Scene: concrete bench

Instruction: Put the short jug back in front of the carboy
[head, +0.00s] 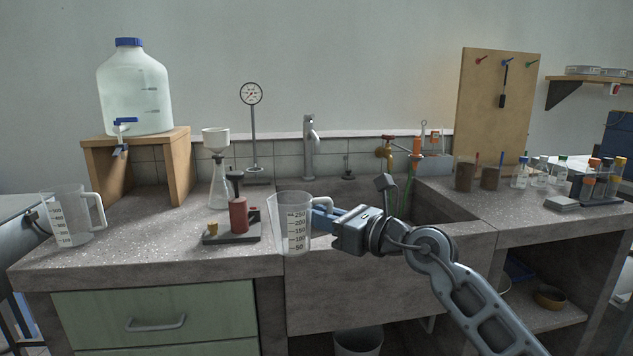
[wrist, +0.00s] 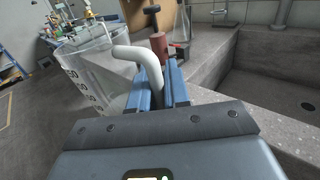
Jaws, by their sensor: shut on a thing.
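The short jug (head: 291,225), clear with a scale up to 250, hangs upright in the air by the front edge of the bench, left of the sink. My gripper (head: 322,219) is to its right, shut on its handle. In the wrist view the blue fingers (wrist: 158,88) are on either side of the pale handle (wrist: 143,58), and the jug body (wrist: 88,75) is at the left. The carboy (head: 135,95), with blue cap and tap, stands on a wooden stand (head: 178,165) at the back left.
A second clear jug (head: 70,215) stands at the bench's left end. A red cylinder on a dark base (head: 238,218), a flask with funnel (head: 219,185) and a gauge (head: 251,100) stand between the stand and sink (head: 440,207). Bare bench (head: 150,235) lies before the stand.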

